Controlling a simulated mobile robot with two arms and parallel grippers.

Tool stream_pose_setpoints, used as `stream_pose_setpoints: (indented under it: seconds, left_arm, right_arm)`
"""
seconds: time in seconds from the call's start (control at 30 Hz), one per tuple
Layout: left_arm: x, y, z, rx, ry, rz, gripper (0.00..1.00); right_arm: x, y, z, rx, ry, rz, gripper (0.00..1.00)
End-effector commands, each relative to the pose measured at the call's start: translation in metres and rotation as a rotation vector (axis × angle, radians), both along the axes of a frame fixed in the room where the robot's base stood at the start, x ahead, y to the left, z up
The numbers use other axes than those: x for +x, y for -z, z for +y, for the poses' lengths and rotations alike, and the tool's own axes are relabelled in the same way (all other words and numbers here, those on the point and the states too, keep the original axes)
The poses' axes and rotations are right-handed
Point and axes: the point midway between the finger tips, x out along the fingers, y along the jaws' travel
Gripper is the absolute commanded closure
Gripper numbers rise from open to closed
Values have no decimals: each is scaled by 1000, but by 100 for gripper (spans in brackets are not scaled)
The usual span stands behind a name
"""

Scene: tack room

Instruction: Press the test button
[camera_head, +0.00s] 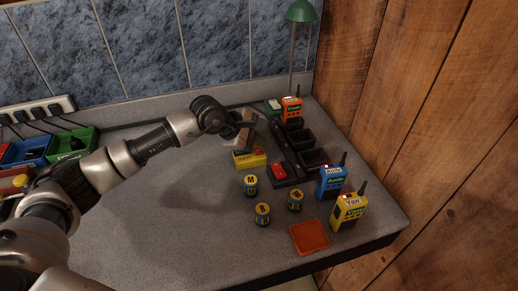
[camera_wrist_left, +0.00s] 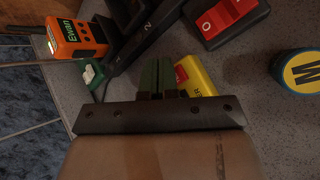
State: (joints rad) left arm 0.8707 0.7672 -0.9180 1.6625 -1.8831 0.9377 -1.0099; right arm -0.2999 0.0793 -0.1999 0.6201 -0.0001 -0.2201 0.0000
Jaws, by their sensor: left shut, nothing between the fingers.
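A yellow box (camera_head: 250,159) sits on the grey worktop behind the battery cells. In the left wrist view the yellow box (camera_wrist_left: 198,76) shows lettering ending in "ER" and a red patch at its edge; my fingers hide the rest, and I cannot make out a test button. My left gripper (camera_head: 243,143) is shut and empty, pointing down just above the box. In the left wrist view the gripper (camera_wrist_left: 162,68) overlaps the box; I cannot tell whether it touches. My right gripper is not in view.
A black charger rack (camera_head: 292,153) holds an orange radio (camera_head: 291,109); a red rocker switch (camera_head: 277,171) is beside it. Several battery cells (camera_head: 263,213), a blue radio (camera_head: 331,183), a yellow radio (camera_head: 350,210) and an orange tray (camera_head: 310,237) stand nearer. The front left worktop is clear.

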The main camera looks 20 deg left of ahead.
Motion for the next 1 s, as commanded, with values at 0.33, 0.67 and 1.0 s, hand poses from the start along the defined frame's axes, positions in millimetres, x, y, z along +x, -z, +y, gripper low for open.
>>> stream_pose_setpoints:
  seconds: [0.33, 0.67, 1.0]
  left_arm:
    - [0, -36, 0, -1, 1, -1, 100]
    - [0, -57, 0, 0, -1, 1, 100]
    - [0, -56, 0, 0, 0, 0, 100]
  right_arm:
    - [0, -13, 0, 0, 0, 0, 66]
    - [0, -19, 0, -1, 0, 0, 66]
    - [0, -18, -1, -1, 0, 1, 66]
